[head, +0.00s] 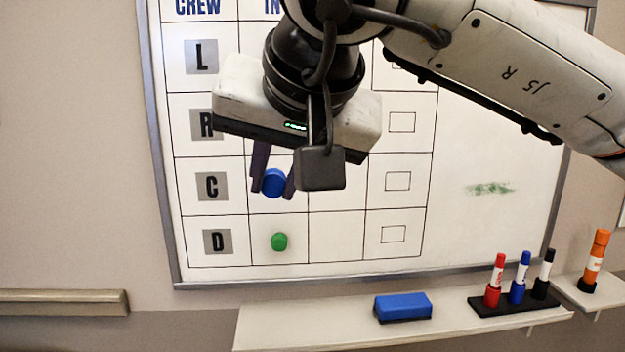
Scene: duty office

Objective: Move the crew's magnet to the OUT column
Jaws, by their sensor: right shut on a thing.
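The whiteboard (500,225) carries a grid with rows L, R, C and D, under a CREW heading and a heading beginning "IN"; the other headings are hidden behind my right arm. My right gripper (273,184) is shut on a blue round magnet (273,182) in row C, in the column just right of the letters. I cannot tell whether the magnet touches the board. A green magnet (279,241) is in row D of that same column. The cells of rows L and R there are partly hidden by my gripper. My left gripper is not in view.
A ledge (300,325) below the board holds a blue eraser (403,306) and a black holder (510,304) with red, blue and black markers. An orange marker (595,260) stands at the far right. A rail (62,303) runs along the left wall.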

